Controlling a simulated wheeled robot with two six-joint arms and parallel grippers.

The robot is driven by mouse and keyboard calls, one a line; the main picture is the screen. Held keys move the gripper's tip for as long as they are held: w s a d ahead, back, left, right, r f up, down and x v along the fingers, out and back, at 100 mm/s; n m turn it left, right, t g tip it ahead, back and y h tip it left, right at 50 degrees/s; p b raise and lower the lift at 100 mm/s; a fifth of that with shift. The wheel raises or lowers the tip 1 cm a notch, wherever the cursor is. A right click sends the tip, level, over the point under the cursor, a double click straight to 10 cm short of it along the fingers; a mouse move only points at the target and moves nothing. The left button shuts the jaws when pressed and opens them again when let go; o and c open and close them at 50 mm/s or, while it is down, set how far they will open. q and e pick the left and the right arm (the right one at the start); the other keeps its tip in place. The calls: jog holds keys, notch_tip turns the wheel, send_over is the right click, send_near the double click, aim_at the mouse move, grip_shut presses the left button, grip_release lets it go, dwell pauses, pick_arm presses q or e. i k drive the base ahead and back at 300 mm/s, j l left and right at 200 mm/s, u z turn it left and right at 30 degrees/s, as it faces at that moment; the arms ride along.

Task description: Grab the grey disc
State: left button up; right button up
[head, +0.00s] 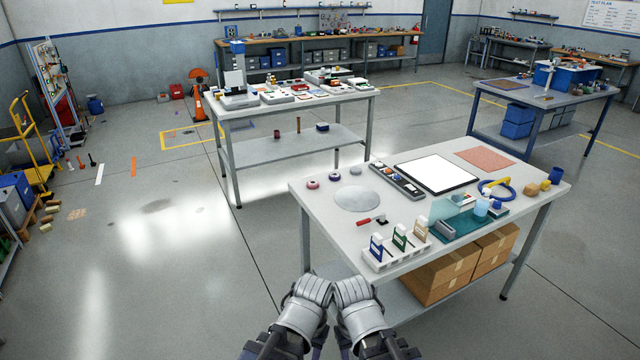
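A wide, flat grey disc (357,198) lies on the near white table (320,228), toward its left end. My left gripper (312,288) and my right gripper (352,290) are side by side at the bottom of the head view, in front of the table's near edge and apart from both grey pieces. Nothing shows in either gripper. Whether their fingers are open or shut is not clear.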

aim_at(354, 171)
jog(key=i+j+z, duration=0.35)
jog(key=i+j, duration=0.15)
jog(key=i+j+z, duration=0.3)
jog(key=i+j, duration=0.15)
jog(key=j, duration=0.25)
jog(key=i+j+z, duration=0.2)
jog(key=j, duration=0.2)
jog(key=i+j+z, duration=0.15)
jog(key=j, duration=0.25)
